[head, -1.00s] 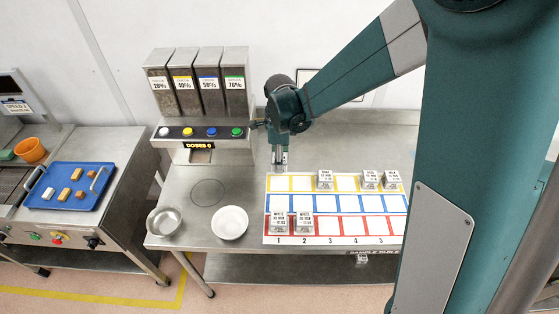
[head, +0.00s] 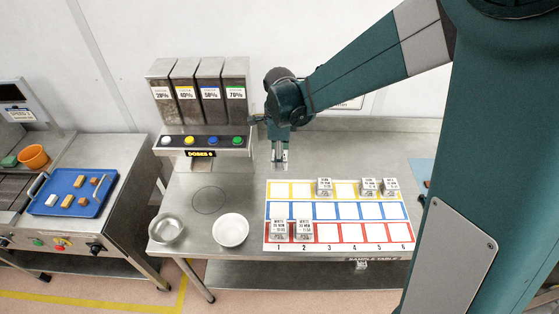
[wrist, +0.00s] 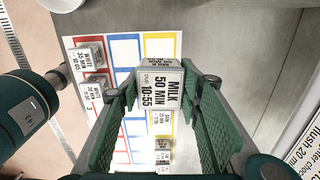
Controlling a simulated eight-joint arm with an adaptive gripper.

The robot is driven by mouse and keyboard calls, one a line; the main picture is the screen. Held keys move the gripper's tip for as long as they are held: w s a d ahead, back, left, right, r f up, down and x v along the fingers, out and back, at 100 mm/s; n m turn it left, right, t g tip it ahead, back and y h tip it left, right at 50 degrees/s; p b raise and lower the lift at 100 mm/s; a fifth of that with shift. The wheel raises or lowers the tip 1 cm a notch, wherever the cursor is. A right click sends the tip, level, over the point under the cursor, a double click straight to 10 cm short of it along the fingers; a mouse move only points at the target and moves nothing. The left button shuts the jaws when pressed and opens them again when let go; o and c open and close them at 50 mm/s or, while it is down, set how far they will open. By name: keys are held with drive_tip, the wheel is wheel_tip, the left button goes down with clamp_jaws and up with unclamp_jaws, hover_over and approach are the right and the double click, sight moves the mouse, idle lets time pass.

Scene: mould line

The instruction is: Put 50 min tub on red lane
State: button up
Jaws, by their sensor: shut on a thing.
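My gripper (head: 279,160) is shut on the 50 min tub, above the back left edge of the lane sheet in the head view. In the wrist view my gripper (wrist: 160,92) has its fingers on both sides of the 50 min tub (wrist: 158,88), whose label reads MILK 50 MIN 10:55. In the head view the tub is too small between the fingers to make out clearly. The red lane (head: 352,233) is the front row of the sheet. Tubs marked WHITE stand in its slot 1 (head: 279,231) and slot 2 (head: 304,230); slots 3 to 6 are empty.
The yellow lane (head: 346,188) holds tubs in slots 3 (head: 324,187), 5 (head: 368,186) and 6 (head: 389,187). The blue lane (head: 346,210) looks clear. A white bowl (head: 231,230) and a metal bowl (head: 166,229) stand left of the sheet. The doser (head: 203,110) stands behind.

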drive_tip(key=shift+r, duration=0.65)
drive_tip(key=shift+d, duration=0.1)
